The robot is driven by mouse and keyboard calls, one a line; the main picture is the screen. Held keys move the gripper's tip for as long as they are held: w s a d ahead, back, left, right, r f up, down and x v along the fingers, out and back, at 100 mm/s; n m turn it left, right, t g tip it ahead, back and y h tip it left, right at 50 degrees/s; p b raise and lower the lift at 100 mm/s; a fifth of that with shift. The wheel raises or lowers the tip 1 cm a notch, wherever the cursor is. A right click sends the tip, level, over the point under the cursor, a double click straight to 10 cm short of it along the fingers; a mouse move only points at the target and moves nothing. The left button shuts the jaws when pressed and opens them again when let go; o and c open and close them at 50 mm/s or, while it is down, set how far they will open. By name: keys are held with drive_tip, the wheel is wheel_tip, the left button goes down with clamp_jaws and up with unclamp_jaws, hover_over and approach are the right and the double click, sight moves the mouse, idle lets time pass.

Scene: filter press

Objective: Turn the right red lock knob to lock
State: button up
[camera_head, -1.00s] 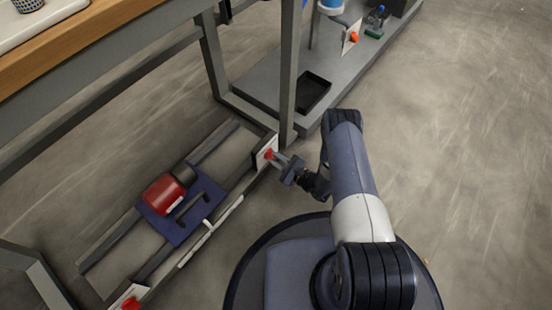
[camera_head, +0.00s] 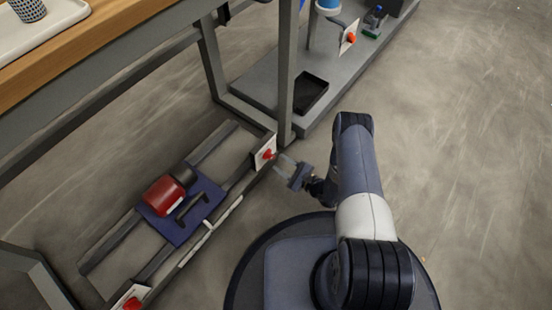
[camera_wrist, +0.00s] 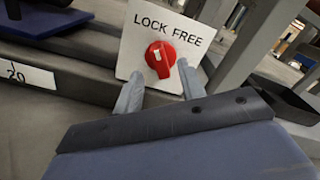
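The right red lock knob (camera_head: 268,154) sits on a white plate (camera_head: 260,146) at the right end of the low frame. In the wrist view the red knob (camera_wrist: 161,59) faces me under the words LOCK, on the left, and FREE, on the right. Its white mark lies on the knob's upper left side, towards LOCK. My gripper (camera_head: 284,166) is open and empty, just right of the knob and apart from it. In the wrist view its two fingers point at the plate, one on each side below the knob.
Another red knob (camera_head: 132,303) is at the frame's near left end. A red cylinder (camera_head: 164,196) lies on a blue plate (camera_head: 182,228) between the rails. A grey table leg (camera_head: 287,75) stands just behind the right plate. Open floor lies to the right.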

sight(273, 158)
drive_tip(key=p+v, duration=0.1)
drive_tip(key=v, duration=0.6)
drive_tip(key=shift+a, duration=0.1)
drive_tip(key=b+x, duration=0.3)
drive_tip(key=x, duration=0.7)
drive_tip(key=shift+w+a, duration=0.3)
